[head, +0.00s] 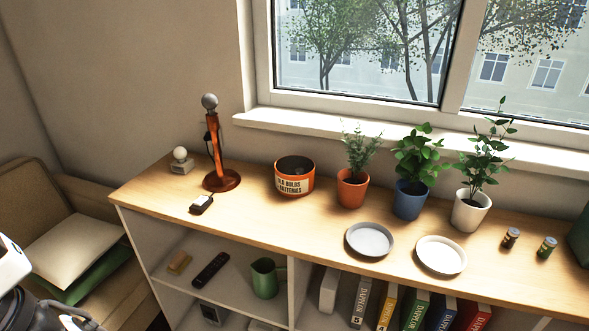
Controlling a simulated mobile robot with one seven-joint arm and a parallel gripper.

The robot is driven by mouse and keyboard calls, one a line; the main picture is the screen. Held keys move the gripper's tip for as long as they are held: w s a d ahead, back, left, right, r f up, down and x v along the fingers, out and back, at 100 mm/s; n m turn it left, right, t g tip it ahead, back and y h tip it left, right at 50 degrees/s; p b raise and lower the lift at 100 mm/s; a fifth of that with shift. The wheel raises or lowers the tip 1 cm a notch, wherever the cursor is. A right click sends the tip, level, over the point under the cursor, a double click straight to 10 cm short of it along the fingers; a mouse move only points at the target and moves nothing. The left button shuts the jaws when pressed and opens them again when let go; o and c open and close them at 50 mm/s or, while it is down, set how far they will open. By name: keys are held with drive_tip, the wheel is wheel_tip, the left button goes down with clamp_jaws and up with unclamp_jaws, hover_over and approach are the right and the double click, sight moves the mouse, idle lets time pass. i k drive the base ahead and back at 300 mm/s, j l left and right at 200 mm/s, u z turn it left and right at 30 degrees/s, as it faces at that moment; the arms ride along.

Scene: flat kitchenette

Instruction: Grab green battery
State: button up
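Two small batteries stand upright near the right end of the wooden shelf top. The green battery (546,248) is the right one, with a green band and a dark body. The other battery (511,238), brownish and dark, stands just to its left, apart from it. My gripper is not clearly in view; only a white and dark part of my arm shows at the lower left edge, far from the batteries.
Two round saucers (441,269) lie left of the batteries. Potted plants, including a white pot (470,214), stand behind them. An orange bin (294,181) labelled for old bulbs and batteries and a lamp (222,178) stand further left. A dark green object (579,238) is at the right edge.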

sight(550, 244)
drive_tip(key=z, duration=1.35)
drive_tip(key=i+l+u, duration=0.15)
drive_tip(key=l+u, duration=0.15)
drive_tip(key=l, duration=0.3)
drive_tip(key=l+u, duration=0.3)
drive_tip(key=l, duration=0.35)
drive_tip(key=i+l+u, duration=0.1)
drive_tip(key=i, duration=0.4)
drive_tip(key=i+l, duration=0.25)
drive_tip(key=i, duration=0.25)
drive_tip(key=u, duration=0.05)
